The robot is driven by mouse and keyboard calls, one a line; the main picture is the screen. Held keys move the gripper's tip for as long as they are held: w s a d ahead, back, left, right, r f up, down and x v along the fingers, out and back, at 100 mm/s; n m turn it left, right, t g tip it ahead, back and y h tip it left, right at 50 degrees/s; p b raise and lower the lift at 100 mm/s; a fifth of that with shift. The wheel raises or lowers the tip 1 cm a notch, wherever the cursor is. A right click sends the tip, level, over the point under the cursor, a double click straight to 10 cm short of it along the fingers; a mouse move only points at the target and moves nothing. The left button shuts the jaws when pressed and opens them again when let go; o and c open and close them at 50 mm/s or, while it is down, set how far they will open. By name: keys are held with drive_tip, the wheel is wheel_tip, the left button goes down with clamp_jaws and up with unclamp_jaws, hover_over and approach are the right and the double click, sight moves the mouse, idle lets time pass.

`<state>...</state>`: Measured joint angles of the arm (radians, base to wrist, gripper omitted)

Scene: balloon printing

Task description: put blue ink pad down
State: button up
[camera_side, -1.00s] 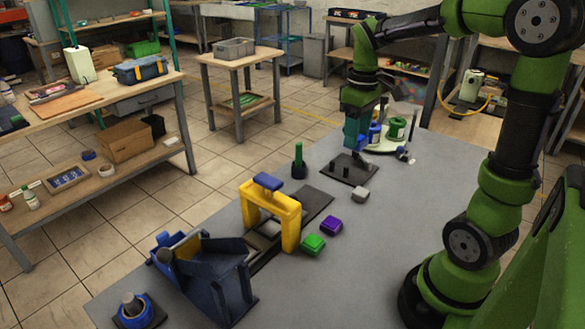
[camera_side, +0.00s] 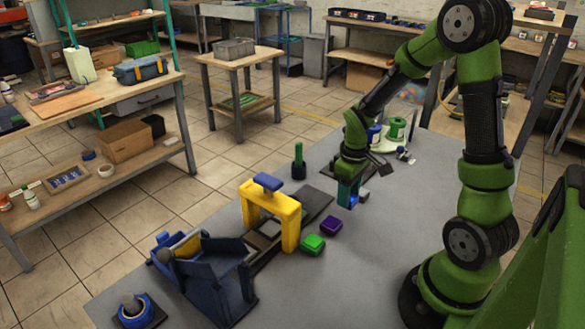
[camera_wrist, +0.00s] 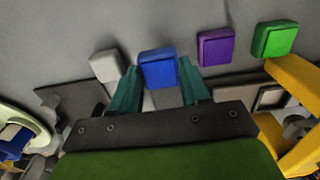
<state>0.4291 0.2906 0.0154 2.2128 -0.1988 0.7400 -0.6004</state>
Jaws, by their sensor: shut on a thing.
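The blue ink pad (camera_wrist: 158,70) sits between the two teal fingertips of my gripper (camera_wrist: 157,86) in the wrist view. My gripper (camera_side: 348,194) is shut on it. In the side view the blue pad (camera_side: 353,201) shows only in part beneath the fingers, low over the grey table, between the grey pad and the purple pad. I cannot tell whether it touches the table. The grey pad (camera_wrist: 106,66) is left of it and the purple pad (camera_wrist: 215,47) right of it in the wrist view, both apart from it.
The green pad (camera_side: 313,244) lies past the purple one. A yellow arch stand (camera_side: 290,228) with a blue top is left of the pads. A dark blue press (camera_side: 215,275) stands at the table's front. A green-handled stamp (camera_side: 298,160) stands behind.

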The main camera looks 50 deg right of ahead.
drive_tip(key=shift+f, duration=1.5)
drive_tip(key=shift+f, duration=0.15)
drive_tip(key=o, duration=0.9)
wheel_tip(320, 180, up, 12)
drive_tip(key=s+a+r+m+t+y, duration=0.1)
drive_tip(key=s+a+r+m+t, duration=0.1)
drive_tip(key=a+r, duration=0.3)
drive_tip(key=s+a+r+m+t+y, duration=0.1)
drive_tip(key=s+a+r+t, duration=0.3)
drive_tip(key=a, duration=0.7)
drive_tip(key=shift+a+r+m+t, duration=0.15)
drive_tip(key=shift+r+m+t, duration=0.4)
drive_tip(key=shift+r, duration=0.7)
